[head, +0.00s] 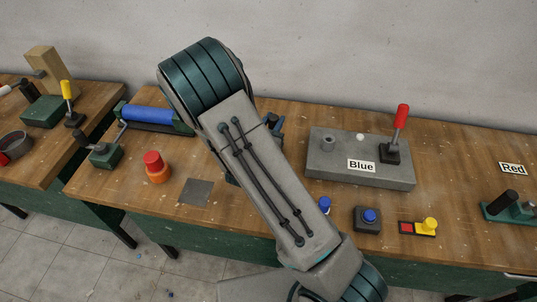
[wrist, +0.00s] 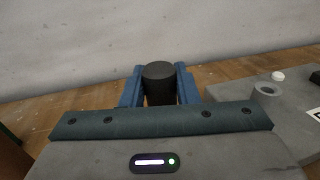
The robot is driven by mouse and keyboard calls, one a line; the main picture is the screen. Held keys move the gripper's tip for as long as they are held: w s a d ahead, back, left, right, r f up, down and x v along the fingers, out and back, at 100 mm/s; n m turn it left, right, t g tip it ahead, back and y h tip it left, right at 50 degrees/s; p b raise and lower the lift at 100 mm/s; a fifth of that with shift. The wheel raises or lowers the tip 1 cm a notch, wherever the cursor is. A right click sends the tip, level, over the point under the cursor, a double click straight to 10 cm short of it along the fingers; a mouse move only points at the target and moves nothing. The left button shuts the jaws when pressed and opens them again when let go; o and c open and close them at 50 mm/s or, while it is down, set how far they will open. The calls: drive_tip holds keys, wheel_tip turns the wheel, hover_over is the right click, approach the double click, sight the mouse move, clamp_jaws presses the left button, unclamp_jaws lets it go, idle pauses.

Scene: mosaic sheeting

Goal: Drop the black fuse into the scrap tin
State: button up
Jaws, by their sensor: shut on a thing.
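My gripper (wrist: 160,84) is shut on the black fuse (wrist: 159,72), a dark upright cylinder between its two blue fingers in the wrist view. In the head view a blue part of my gripper (head: 276,124) shows past my arm, above the back of the middle bench, left of the grey block; the fuse is hidden there. A round dark grey tin (head: 22,147), which looks like the scrap tin, is cut by the left edge of the head view on the left bench, with something red at it. It is far left of my gripper.
A grey block labelled Blue (head: 338,170) with a red-handled lever stands right of my gripper. A gap separates the benches. A yellow-handled clamp (head: 68,97) stands near the tin.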

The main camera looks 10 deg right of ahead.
wheel_tip(320, 180, down, 3)
drive_tip(key=shift+f+b, duration=0.2)
drive_tip(key=shift+b, duration=0.7)
drive_tip(key=o, duration=1)
drive_tip(key=shift+o, duration=0.2)
drive_tip(key=b+v, duration=0.3)
drive_tip(key=v, duration=1.1)
drive_tip(key=shift+d+r, duration=0.1)
